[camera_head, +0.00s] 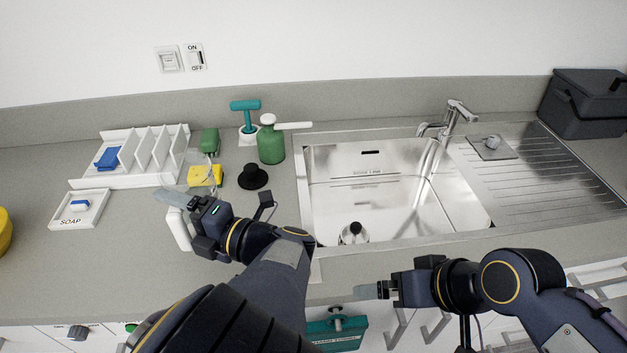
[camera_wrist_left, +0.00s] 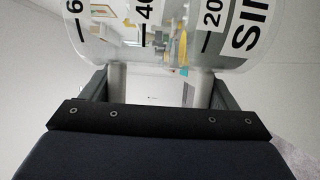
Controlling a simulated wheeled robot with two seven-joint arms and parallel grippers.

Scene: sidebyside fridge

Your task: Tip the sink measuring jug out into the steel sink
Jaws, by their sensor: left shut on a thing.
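The sink measuring jug (camera_wrist_left: 150,45) is clear, with black marks and part of a "SIN" label, and it fills the top of the left wrist view. My left gripper (camera_wrist_left: 160,88) is shut on the jug, its two fingers on either side of its pale handle. In the head view my left gripper (camera_head: 180,203) is over the counter, left of the sink. The clear jug body is hard to make out there. The steel sink (camera_head: 385,205) is right of the gripper, its basin open. My right gripper (camera_head: 372,290) is before the sink's front edge; its finger gap is unclear.
A white rack (camera_head: 135,155) and soap tray (camera_head: 80,210) lie left. The tap (camera_head: 455,117) rises behind the basin.

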